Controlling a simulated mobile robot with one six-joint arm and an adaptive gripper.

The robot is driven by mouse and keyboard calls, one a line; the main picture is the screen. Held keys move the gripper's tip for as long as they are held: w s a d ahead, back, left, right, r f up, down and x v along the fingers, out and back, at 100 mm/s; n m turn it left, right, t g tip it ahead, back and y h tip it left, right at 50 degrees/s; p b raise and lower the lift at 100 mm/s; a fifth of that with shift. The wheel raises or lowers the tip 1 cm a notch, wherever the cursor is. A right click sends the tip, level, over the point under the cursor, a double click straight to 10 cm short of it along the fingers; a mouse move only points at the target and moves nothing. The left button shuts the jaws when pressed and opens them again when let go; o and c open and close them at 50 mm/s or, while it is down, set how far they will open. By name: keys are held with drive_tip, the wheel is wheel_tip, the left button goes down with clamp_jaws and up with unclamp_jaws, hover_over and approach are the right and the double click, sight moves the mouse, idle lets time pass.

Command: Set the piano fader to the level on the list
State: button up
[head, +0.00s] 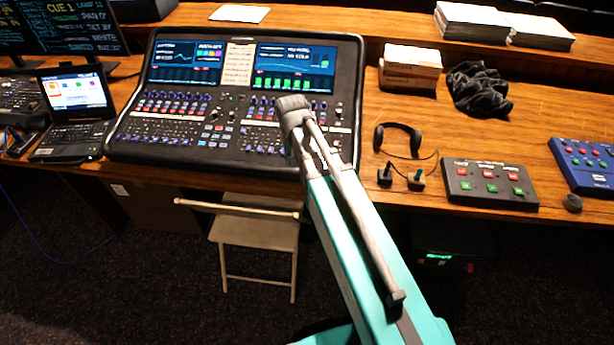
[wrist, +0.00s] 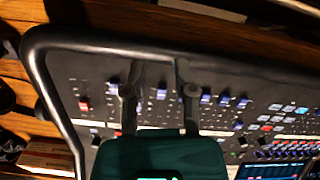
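The mixing desk (head: 225,135) stands on the wooden table with rows of faders and knobs; its labels are too small to read, so I cannot tell which fader is the piano's. A paper strip with lines of text (head: 238,65) sits between its two screens, illegible. My gripper is hidden behind my arm in the head view, over the desk's right part. In the wrist view my gripper (wrist: 158,64) is open above the faders, its fingers apart. A blue fader cap (wrist: 161,93) shows between the fingers. More blue caps (wrist: 223,100) lie to the right, a red one (wrist: 84,104) to the left.
A dark monitor (head: 75,27) at the left shows "CUE 1" and other text. A laptop (head: 75,105) stands left of the desk. Headphones (head: 398,132), a button box (head: 490,183) and a cardboard box (head: 410,68) lie to the right. A folding chair (head: 258,232) stands in front.

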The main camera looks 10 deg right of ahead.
drive_tip(key=shift+n, duration=0.3)
drive_tip(key=s+d, duration=0.1)
drive_tip(key=s+d+f+b, duration=0.1)
drive_tip(key=s, duration=0.1)
drive_tip(key=s+d+f, duration=0.1)
drive_tip(key=shift+s+b, duration=0.2)
drive_tip(key=shift+b, duration=0.1)
drive_tip(key=s+d, duration=0.3)
drive_tip(key=s, duration=0.2)
drive_tip(key=shift+s+n, duration=0.2)
drive_tip(key=shift+n, duration=0.2)
